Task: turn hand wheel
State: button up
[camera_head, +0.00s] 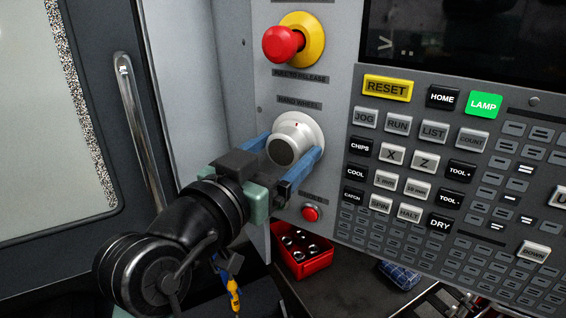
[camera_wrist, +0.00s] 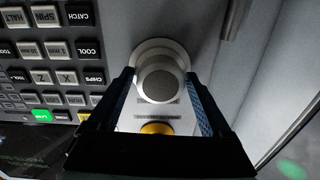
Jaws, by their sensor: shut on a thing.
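The hand wheel (camera_head: 297,137) is a round whitish knob with a grey face, on the grey panel under a "HAND WHEEL" label. A small red mark shows at the top of its rim. My gripper (camera_head: 292,158) has its two blue fingers on either side of the knob, shut on it. In the wrist view the hand wheel (camera_wrist: 160,78) sits between the fingers of my gripper (camera_wrist: 161,92). That view is upside down relative to the head view. The fingertips' exact contact with the knob is hard to see.
A red emergency stop button (camera_head: 284,44) on a yellow base is above the wheel. A small red button (camera_head: 311,213) is below. The key panel (camera_head: 420,165) is close on the right. A door handle (camera_head: 140,130) is at left. A red bin (camera_head: 302,255) stands below.

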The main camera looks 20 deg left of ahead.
jog(key=m+b, duration=0.4)
jog(key=b, duration=0.1)
jog(key=shift+f, duration=0.25)
jog(key=shift+r+m+b, duration=0.2)
jog(key=shift+m+b, duration=1.4)
jog(key=shift+m, duration=0.5)
jog(key=o, duration=1.1)
jog(key=s+a+b, duration=0.1)
jog(key=s+b, duration=0.1)
jog(key=s, duration=1.1)
jog(key=shift+a, duration=0.35)
